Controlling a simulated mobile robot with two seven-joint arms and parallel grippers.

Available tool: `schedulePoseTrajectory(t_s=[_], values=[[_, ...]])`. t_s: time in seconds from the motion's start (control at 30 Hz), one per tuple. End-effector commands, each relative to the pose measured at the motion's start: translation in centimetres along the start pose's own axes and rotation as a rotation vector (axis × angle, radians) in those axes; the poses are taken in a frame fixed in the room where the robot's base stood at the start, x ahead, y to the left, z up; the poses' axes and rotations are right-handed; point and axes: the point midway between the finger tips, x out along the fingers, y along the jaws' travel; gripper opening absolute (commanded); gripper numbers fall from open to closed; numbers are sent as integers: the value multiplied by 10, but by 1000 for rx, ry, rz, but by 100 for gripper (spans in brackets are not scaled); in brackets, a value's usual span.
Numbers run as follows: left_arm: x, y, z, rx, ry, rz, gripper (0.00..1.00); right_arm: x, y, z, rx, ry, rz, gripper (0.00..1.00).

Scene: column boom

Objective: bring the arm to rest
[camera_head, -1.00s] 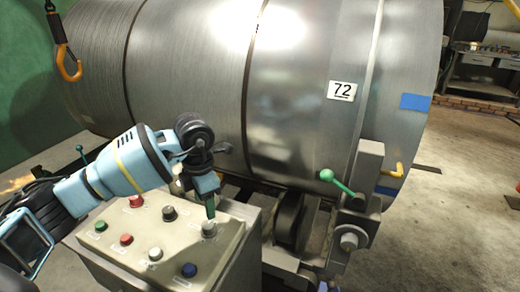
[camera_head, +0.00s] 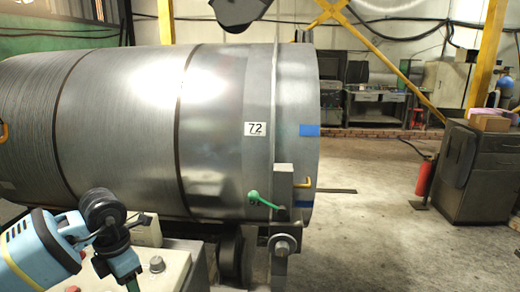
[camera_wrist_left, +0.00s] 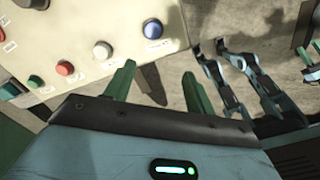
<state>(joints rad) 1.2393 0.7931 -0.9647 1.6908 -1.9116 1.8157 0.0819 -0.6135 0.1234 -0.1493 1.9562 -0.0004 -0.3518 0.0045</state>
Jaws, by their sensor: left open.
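My left arm enters the camera_head view at the lower left. Its gripper (camera_head: 130,283) points down at the bottom edge, partly cut off, just left of a grey button on the control panel (camera_head: 172,266). In the left wrist view the two green fingers (camera_wrist_left: 158,86) stand apart with nothing between them.
A large metal drum (camera_head: 215,120) marked 72 lies behind the panel. A green-knobbed lever (camera_head: 262,200) stands on its support. A fire extinguisher (camera_head: 424,179) and a dark cabinet (camera_head: 480,170) are at the right. The floor (camera_head: 370,240) between is clear.

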Motion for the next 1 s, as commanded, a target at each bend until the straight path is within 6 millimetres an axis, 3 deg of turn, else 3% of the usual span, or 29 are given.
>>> schedulePoseTrajectory(t_s=[0.03, 0.1, 0.33, 0.5, 0.6, 0.7, 0.8, 1.0], values=[[15, -20, 6, 24, -21, -70, 55, 0, 0, -1, 0, 2, 0, 36], [27, -43, 14, 42, -60, -155, 55, -1, 0, -1, 0, 2, 0, 36], [58, -136, 37, 58, -221, -522, 55, 0, 1, -7, -1, 15, 1, 36], [59, -217, 53, -37, -384, -909, 55, 0, 1, -9, -2, 18, 1, 36], [49, -250, 61, -156, -481, -1140, 55, -1, 0, -5, -1, 10, 0, 36], [37, -268, 67, -320, -566, -1355, 55, -1, 0, -1, 0, 2, 0, 36], [29, -272, 71, -527, -641, -1547, 55, -1, 0, 1, 0, -1, 0, 36], [42, -245, 68, -1061, -741, -1836, 55, -1, 0, 2, 0, -3, 0, 36]])
